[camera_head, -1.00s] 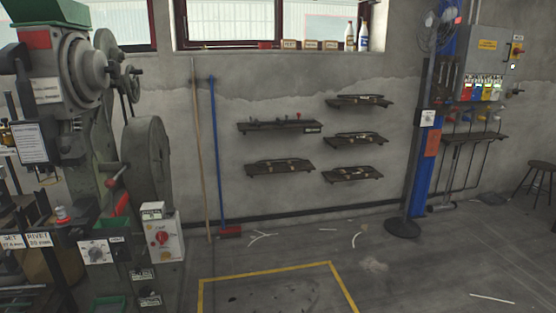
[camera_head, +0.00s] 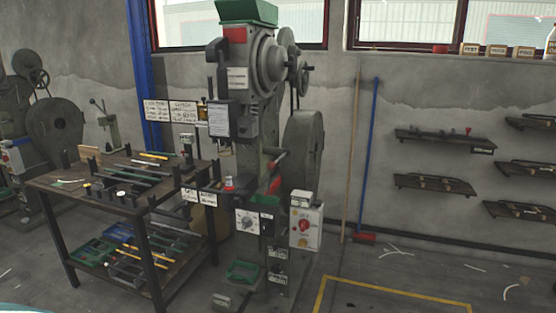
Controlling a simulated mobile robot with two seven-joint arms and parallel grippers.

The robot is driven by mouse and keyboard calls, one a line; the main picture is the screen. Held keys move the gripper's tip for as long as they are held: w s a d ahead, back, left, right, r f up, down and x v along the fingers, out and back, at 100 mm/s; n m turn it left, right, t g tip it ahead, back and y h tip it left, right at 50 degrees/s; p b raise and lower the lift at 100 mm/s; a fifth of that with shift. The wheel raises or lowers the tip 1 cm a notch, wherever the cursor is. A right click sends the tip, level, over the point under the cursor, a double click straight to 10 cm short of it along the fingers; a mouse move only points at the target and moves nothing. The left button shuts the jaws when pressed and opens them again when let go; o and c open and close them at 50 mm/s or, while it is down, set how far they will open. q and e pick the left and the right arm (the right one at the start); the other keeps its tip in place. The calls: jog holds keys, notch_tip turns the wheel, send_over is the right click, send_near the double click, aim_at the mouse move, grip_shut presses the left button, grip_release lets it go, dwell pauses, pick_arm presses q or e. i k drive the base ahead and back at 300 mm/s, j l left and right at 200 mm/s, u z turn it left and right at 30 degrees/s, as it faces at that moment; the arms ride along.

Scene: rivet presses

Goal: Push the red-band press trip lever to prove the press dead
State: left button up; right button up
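The press with a red band (camera_head: 235,34) near its top stands upright in the middle of the head view, with a green hopper above and a large grey flywheel (camera_head: 303,150) at its right side. A short lever with a red part (camera_head: 277,160) sticks out at mid-height, above a red piece (camera_head: 274,185) on the column. I cannot tell for sure that it is the trip lever. A control box with a red rotary switch (camera_head: 304,226) is on the press's lower right. Neither of my grippers is in view.
A workbench (camera_head: 60,190) with tools and trays stands left of the press. Another press (camera_head: 50,125) is at the far left. A broom (camera_head: 370,160) and a pole lean on the wall, beside wall shelves (camera_head: 435,184). A yellow-marked floor area (camera_head: 400,292) lies clear at front right.

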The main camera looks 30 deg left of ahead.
aim_at(271, 165)
jog(key=i+j+u, duration=0.15)
jog(key=i+u, duration=0.2)
jog(key=i, duration=0.35)
jog(key=i+u, duration=0.35)
jog(key=i, duration=0.35)
jog(key=i+l+u, duration=0.35)
jog(key=i, duration=0.3)
